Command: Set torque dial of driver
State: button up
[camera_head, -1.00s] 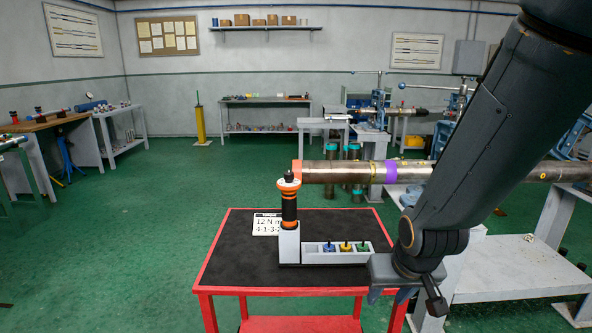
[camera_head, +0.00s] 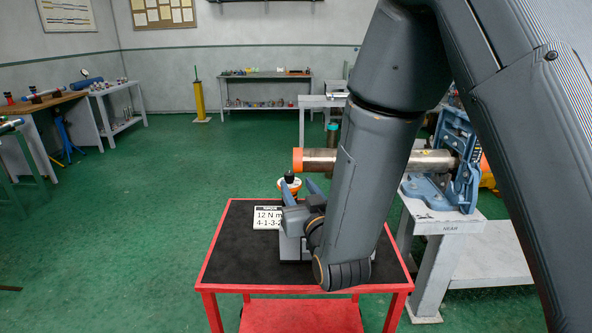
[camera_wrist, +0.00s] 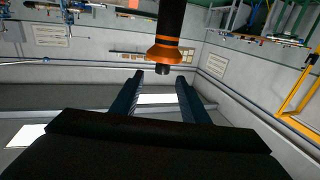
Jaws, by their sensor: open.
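The driver (camera_head: 289,187) stands upright in a grey holder (camera_head: 284,245) on the red cart (camera_head: 232,287). Its orange collar and black top end show; its lower body is mostly hidden by my arm. In the wrist view the driver (camera_wrist: 171,25) enters from the top, with its orange collar and short black end in front of my fingertips. My gripper (camera_wrist: 160,80) is open and empty, its fingers apart on either side of the line to that end. In the head view my gripper (camera_head: 298,187) is close to the collar; contact cannot be told. No dial marks are readable.
A white card (camera_head: 267,217) reading "12 N m" and "4-1-3-2" stands on the cart's dark top. An orange-ended pipe (camera_head: 322,161) in a blue vise (camera_head: 458,160) passes behind my arm. Green floor is free left of the cart.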

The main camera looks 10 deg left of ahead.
aim_at(290, 177)
jog(key=p+x, duration=0.1)
jog(key=x, duration=0.2)
jog(key=p+x, duration=0.1)
jog(key=x, duration=0.3)
jog(key=shift+w+a, duration=0.15)
jog(key=shift+a, duration=0.25)
grip_shut()
